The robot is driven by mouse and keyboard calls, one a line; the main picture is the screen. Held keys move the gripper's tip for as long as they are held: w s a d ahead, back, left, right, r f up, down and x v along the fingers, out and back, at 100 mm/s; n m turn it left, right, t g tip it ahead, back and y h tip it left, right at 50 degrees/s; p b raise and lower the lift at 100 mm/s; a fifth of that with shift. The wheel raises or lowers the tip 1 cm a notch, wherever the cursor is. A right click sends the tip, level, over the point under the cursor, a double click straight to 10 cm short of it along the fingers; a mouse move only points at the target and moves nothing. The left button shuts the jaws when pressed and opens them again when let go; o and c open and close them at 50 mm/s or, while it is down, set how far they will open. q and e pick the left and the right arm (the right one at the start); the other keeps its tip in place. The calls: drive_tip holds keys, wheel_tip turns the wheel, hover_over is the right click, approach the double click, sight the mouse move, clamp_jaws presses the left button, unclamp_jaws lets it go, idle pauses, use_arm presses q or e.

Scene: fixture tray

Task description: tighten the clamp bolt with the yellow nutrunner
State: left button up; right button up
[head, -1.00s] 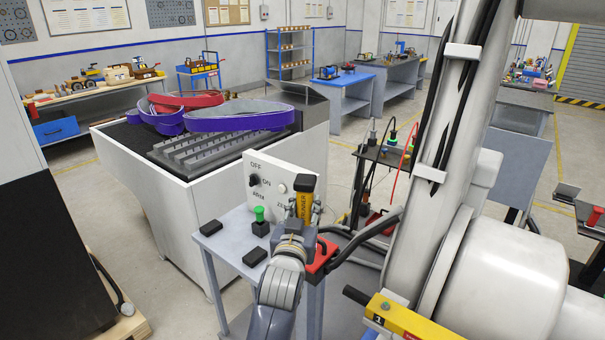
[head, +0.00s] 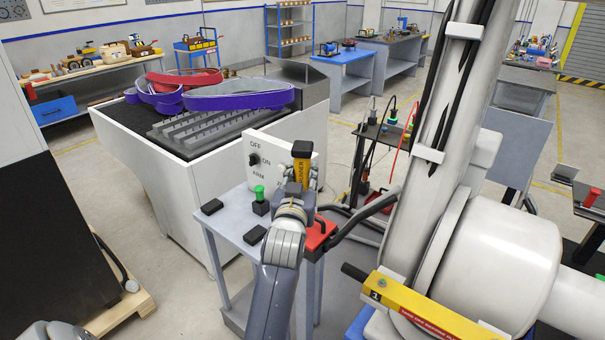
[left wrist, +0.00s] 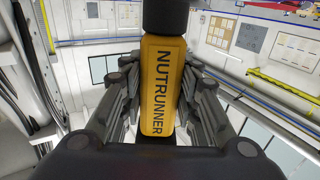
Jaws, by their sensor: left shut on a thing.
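The yellow nutrunner (head: 301,170) is upright in the head view, in front of a white switch panel at the small grey table. It has a black top. My left gripper (head: 298,187) is shut on it; in the left wrist view the fingers (left wrist: 160,100) lie on both sides of its yellow body (left wrist: 162,80), which reads NUTRUNNER. The nutrunner's lower end is hidden behind my gripper and wrist. I cannot pick out the clamp bolt in either view.
The panel (head: 264,147) stands close behind the nutrunner. The table (head: 228,212) bears a green button (head: 259,192) and black blocks. A red block (head: 319,236) sits at its right edge. A large white machine arm (head: 485,245) with a yellow bar (head: 430,310) fills the right.

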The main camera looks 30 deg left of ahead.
use_arm(q)
drive_tip(key=shift+w+f+b, duration=0.1)
drive_tip(key=shift+f+b, duration=0.7)
drive_tip(key=shift+f, duration=0.55)
drive_tip(key=shift+f+b, duration=0.85)
drive_tip(key=shift+f, duration=0.55)
drive_tip(key=shift+p, duration=0.4)
